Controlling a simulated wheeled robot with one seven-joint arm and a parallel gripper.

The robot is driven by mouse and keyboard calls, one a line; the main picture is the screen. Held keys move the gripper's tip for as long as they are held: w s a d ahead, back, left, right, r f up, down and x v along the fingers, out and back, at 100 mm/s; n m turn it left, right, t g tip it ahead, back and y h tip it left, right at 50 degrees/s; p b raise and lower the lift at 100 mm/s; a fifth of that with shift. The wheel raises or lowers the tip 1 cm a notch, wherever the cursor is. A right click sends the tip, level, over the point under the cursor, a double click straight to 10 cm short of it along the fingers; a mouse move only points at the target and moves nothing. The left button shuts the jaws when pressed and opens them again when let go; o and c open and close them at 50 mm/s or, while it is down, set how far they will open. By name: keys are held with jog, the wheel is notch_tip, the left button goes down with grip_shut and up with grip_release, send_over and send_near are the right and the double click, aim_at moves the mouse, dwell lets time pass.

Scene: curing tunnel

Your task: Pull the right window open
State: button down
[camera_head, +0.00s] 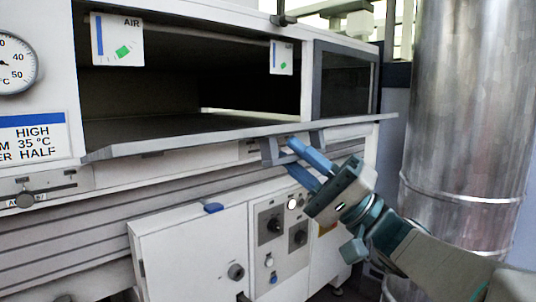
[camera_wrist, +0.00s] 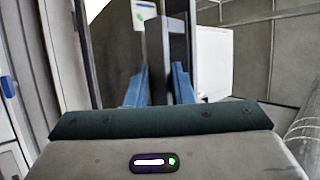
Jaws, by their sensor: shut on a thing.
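A wide grey window flap (camera_head: 190,137) lies folded down, close to level, below the dark opening of the tunnel (camera_head: 185,85). A grey bracket handle (camera_head: 270,152) sits on its front edge, right of the middle. My gripper (camera_head: 292,156) comes from the lower right, with its blue fingers shut on this handle. In the wrist view the blue fingers (camera_wrist: 159,88) stand on both sides of a dark grey handle bar (camera_wrist: 158,48). The exact contact is partly hidden by the fingers. Whether this flap is the right window cannot be told for sure.
A dark glass pane (camera_head: 345,82) is at the right end of the housing. Two AIR tags (camera_head: 117,40) hang in the opening. A control panel (camera_head: 280,235) with knobs is below my gripper. A large metal duct (camera_head: 468,120) stands close at the right of my arm.

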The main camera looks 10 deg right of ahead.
jog(key=shift+w, duration=0.1)
jog(key=c, duration=1.3)
grip_release()
jog(key=shift+a, duration=0.1)
jog(key=shift+f, duration=0.1)
jog(key=shift+d+f, duration=0.3)
jog(key=shift+f, duration=0.05)
jog(key=shift+s+r+v, duration=0.1)
jog(key=shift+v, duration=2.15)
jog(key=shift+s+r+v, duration=0.15)
jog(key=shift+v, duration=2.05)
jog(key=shift+s+r+v, duration=0.1)
jog(key=shift+v, duration=2.15)
jog(key=shift+w+a, duration=0.2)
jog(key=shift+w, duration=0.05)
